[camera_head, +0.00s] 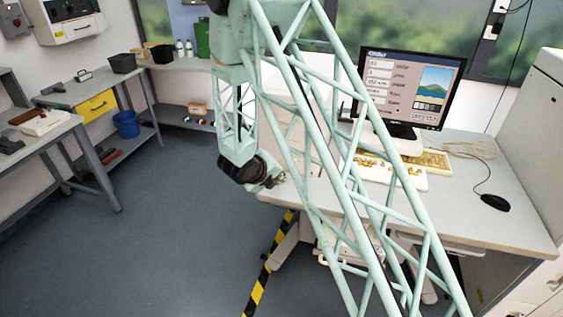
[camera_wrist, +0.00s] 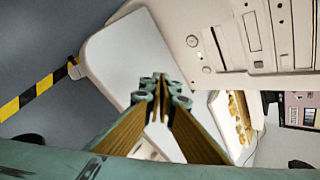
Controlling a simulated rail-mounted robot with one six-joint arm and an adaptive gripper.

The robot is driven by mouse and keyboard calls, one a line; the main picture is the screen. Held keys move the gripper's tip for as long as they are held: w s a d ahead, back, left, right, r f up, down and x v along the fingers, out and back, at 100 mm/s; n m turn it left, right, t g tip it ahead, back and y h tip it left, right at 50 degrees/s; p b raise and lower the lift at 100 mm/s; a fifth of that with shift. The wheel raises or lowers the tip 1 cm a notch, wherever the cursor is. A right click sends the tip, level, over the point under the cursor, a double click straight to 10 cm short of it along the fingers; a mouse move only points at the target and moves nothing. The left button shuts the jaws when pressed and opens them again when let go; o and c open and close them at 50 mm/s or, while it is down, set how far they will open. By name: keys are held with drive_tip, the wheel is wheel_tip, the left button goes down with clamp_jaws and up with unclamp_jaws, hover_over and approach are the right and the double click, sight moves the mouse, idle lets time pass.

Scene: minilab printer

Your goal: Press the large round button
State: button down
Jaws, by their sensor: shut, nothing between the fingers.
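A beige computer case (camera_wrist: 240,25) stands upper right in the wrist view. In the head view the case (camera_head: 285,85) is partly hidden behind my arm, and I cannot make out the button. My gripper (camera_head: 274,181) shows small by the desk's left edge there.
A monitor (camera_head: 420,85), a keyboard (camera_head: 432,162) and a black mouse (camera_head: 495,202) are on the desk to the right. Workbenches (camera_head: 70,125) with a blue bin (camera_head: 126,124) stand at the left. The floor between is clear, with a yellow-black stripe (camera_head: 262,275).

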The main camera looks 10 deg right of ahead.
drive_tip(key=shift+a+f, duration=0.2)
drive_tip(key=shift+a, duration=0.05)
drive_tip(key=shift+w+d, duration=0.1)
drive_tip(key=shift+w, duration=0.1)
drive_tip(key=shift+w+d+p, duration=0.4)
drive_tip(key=shift+w+d, duration=0.3)
drive_tip(key=shift+w, duration=0.5)
drive_tip(key=shift+w+d+p, duration=0.45)
drive_tip(key=shift+w+d, duration=0.2)
drive_tip(key=shift+w, duration=0.6)
drive_tip(key=shift+w+d+p, duration=0.4)
drive_tip(key=shift+w+d, duration=0.3)
drive_tip(key=shift+w, duration=0.5)
drive_tip(key=shift+w+d, duration=0.4)
drive_tip(key=shift+w, duration=0.3)
idle(0.6)
drive_tip(key=shift+s+a, duration=0.1)
drive_tip(key=shift+s, duration=0.05)
drive_tip(key=shift+s+a, duration=0.3)
drive_tip(key=shift+s, duration=0.2)
drive_tip(key=shift+s+a, duration=0.1)
drive_tip(key=shift+s, duration=0.05)
idle(0.4)
